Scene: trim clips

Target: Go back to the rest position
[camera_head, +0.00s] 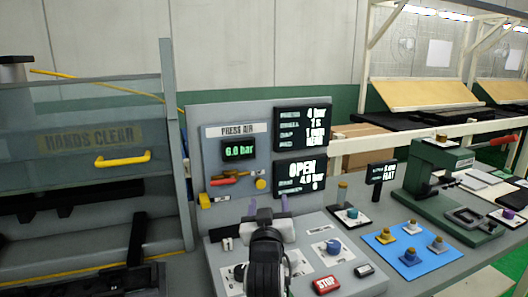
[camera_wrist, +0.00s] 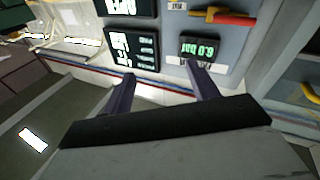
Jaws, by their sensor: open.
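My gripper (camera_head: 268,206) is in front of the grey press air panel (camera_head: 227,110) in the head view, above the sloped control console. Its two purple fingers are apart with nothing between them. In the wrist view my gripper (camera_wrist: 161,73) is open and empty, with the panel's displays upside down beyond the fingertips. My arm hides part of the console's middle.
The console holds a red STOP button (camera_head: 326,284) and a blue knob (camera_head: 333,246). A blue mat (camera_head: 398,262) with several brass-coloured parts lies right of it. A green press (camera_head: 440,180) stands farther right. A guard with a yellow handle (camera_head: 123,160) is left.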

